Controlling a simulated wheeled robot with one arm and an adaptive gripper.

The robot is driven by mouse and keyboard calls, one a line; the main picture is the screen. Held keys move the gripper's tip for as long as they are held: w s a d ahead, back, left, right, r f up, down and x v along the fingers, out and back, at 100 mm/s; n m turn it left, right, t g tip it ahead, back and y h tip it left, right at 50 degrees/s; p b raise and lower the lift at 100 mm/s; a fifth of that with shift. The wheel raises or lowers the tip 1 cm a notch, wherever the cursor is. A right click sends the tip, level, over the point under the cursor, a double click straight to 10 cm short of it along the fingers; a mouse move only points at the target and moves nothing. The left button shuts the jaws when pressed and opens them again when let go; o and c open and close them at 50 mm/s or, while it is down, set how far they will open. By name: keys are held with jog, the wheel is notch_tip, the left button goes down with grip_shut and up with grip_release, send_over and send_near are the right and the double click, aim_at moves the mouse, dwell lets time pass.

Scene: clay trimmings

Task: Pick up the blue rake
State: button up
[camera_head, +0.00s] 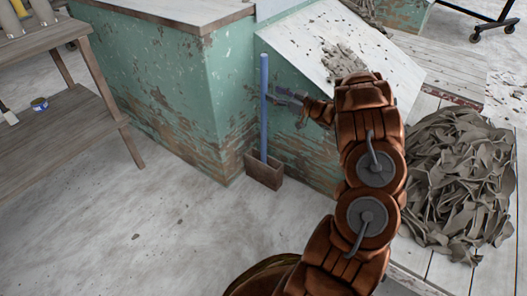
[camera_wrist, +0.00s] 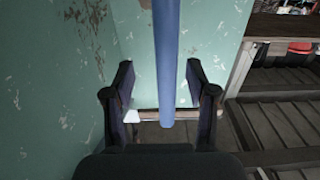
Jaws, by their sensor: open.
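The blue rake (camera_head: 264,120) shows as an upright blue pole. In the wrist view the blue pole (camera_wrist: 167,60) runs down between the two parted fingers of my gripper (camera_wrist: 160,75), with a gap on each side.
The worn green cabinet (camera_head: 160,85) stands behind the pole, and a sloped white board (camera_head: 310,45) is at its right. A pile of grey clay trimmings (camera_head: 460,180) lies at the right. A wooden shelf (camera_head: 65,130) is at the left. The floor in front is clear.

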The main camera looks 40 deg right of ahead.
aim_at(264, 92)
jog(key=b+x, duration=0.1)
jog(key=x, duration=0.1)
jog(key=a+b+x, duration=0.1)
jog(key=x, duration=0.2)
jog(key=shift+s+f, duration=0.1)
jog(key=shift+f, duration=0.15)
jog(key=shift+d, duration=0.1)
grip_shut()
